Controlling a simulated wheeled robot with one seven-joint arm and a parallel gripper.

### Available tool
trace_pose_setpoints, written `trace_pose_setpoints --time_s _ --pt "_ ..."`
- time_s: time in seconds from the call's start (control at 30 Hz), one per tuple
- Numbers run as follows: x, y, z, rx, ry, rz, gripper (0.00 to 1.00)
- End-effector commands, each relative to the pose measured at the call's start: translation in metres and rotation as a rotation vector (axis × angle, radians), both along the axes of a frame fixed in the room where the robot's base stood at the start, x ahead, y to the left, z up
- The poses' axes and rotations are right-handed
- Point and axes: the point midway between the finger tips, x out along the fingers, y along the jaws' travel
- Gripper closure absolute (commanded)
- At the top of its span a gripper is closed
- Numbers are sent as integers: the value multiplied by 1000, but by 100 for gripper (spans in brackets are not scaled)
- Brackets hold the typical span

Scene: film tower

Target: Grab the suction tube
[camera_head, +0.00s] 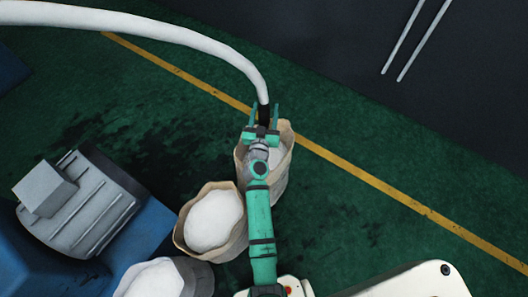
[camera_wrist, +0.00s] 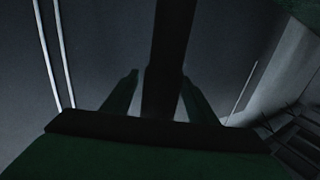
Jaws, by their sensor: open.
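The suction tube (camera_head: 205,45) is a thick white hose. It enters at the top left in the head view and curves down to a black end piece above the open sacks. My gripper (camera_head: 264,108) is open, with one green finger on each side of the black end. In the wrist view my gripper (camera_wrist: 158,76) shows two dark fingers, with a dark upright bar, apparently the tube's black end (camera_wrist: 172,50), between them. I cannot tell whether either finger touches it.
An open sack of white material (camera_head: 283,178) stands under my gripper. Another filled sack (camera_head: 212,220) and a third (camera_head: 158,280) stand to the lower left. A grey motor (camera_head: 85,210) on a blue base is at left.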

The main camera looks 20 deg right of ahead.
Motion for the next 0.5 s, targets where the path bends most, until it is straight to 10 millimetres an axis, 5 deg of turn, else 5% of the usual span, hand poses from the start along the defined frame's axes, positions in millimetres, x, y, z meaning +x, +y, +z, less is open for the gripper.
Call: trace_pose_setpoints --time_s 0.3,0.5 --pt "4 -2 0 0 0 0 47" --pt "4 -2 0 0 0 0 95"
